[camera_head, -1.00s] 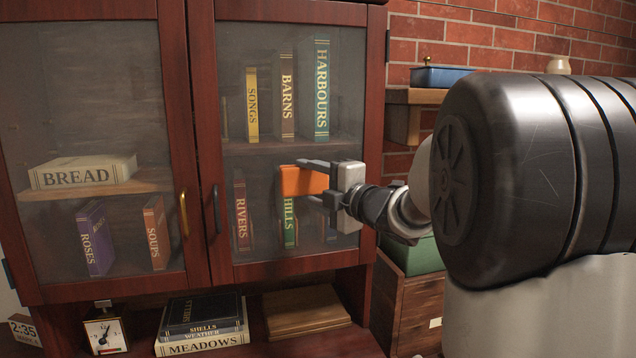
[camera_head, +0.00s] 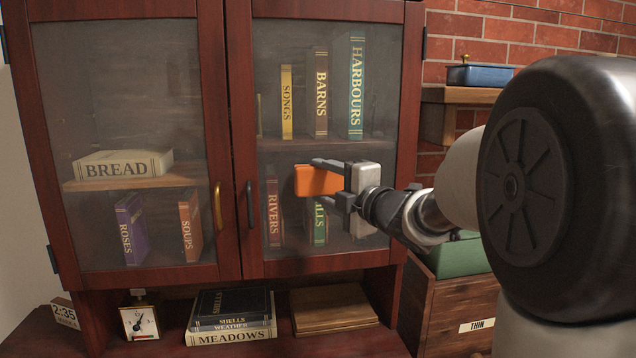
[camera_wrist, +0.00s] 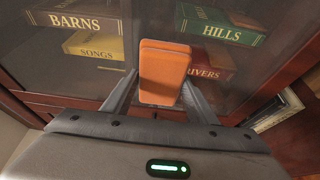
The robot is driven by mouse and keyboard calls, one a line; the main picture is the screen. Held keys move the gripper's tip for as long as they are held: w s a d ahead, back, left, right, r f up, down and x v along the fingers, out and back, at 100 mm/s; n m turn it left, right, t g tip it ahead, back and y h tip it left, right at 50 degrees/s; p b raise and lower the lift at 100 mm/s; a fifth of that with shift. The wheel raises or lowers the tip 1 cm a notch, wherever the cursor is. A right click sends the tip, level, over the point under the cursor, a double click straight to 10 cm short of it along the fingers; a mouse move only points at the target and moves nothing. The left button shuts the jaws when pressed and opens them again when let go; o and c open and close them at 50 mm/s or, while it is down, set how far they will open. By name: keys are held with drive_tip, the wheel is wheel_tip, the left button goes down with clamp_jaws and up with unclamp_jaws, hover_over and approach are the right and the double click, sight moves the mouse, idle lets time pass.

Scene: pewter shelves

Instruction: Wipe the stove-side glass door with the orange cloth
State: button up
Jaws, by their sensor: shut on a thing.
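The orange cloth (camera_head: 317,180) is a folded block between the fingers of my gripper (camera_head: 335,182), which is shut on it. In the wrist view the orange cloth (camera_wrist: 162,72) stands between the two dark fingers of my gripper (camera_wrist: 160,95). The right glass door (camera_head: 287,150) has a red-brown frame, a dark handle and a hazy pane. The left glass door (camera_head: 140,110) has a brass handle. Both look closed. My gripper is in front of the lower middle of the right pane. I cannot tell whether the cloth touches the glass. No stove shows to mark which door is meant.
Below are a clock (camera_head: 139,320), stacked books (camera_head: 232,322) and a wooden board (camera_head: 332,308). At right are a blue box (camera_head: 480,76) on a ledge and a wooden crate (camera_head: 455,300).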

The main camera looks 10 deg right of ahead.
drive_tip(key=shift+s, duration=2.7)
drive_tip(key=shift+s, duration=1.5)
